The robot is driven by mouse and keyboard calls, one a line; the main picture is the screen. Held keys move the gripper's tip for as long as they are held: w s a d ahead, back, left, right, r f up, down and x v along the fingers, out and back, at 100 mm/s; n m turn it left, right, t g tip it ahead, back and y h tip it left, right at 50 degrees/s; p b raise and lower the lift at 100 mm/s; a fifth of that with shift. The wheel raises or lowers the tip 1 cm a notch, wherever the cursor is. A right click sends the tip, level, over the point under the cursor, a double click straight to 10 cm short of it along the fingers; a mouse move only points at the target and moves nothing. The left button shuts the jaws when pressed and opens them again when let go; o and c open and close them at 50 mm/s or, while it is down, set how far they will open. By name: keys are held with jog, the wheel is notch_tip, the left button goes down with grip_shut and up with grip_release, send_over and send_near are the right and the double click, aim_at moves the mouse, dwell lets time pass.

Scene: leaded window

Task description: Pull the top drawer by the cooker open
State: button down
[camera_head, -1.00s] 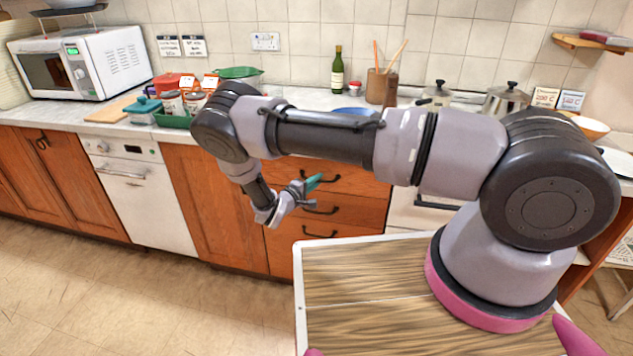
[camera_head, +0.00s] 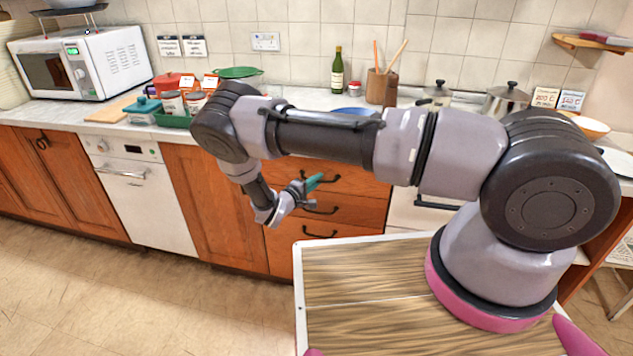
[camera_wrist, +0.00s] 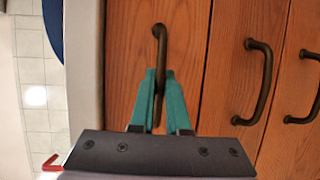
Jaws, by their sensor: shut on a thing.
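The top drawer (camera_head: 352,182) is the uppermost of a stack of wooden drawers under the worktop, left of the white cooker (camera_head: 408,212). In the wrist view, turned sideways, its front (camera_wrist: 188,50) is the leftmost wooden panel. I see no clear gap between it and the drawer below. Its dark bow handle (camera_wrist: 160,38) runs between my gripper's teal fingers. In the head view my gripper (camera_head: 314,182) is in front of the drawer, and my arm hides part of the stack.
The lower drawers carry similar dark handles (camera_wrist: 256,80). The worktop (camera_head: 300,97) above holds a blue bowl (camera_head: 352,112), a wine bottle (camera_head: 337,72) and several pots. A white dishwasher (camera_head: 150,200) stands to the left. The floor (camera_head: 150,300) before the drawers is clear.

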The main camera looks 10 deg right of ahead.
jog(key=shift+a, duration=0.1)
jog(key=s+a, duration=0.4)
jog(key=s, duration=1)
jog(key=s+a, duration=0.5)
jog(key=s, duration=1)
jog(key=shift+a, duration=0.2)
jog(key=shift+s, duration=0.1)
jog(key=c, duration=0.9)
grip_release()
jog(key=v, duration=1)
jog(key=shift+s+a, duration=0.25)
jog(key=shift+s, duration=0.1)
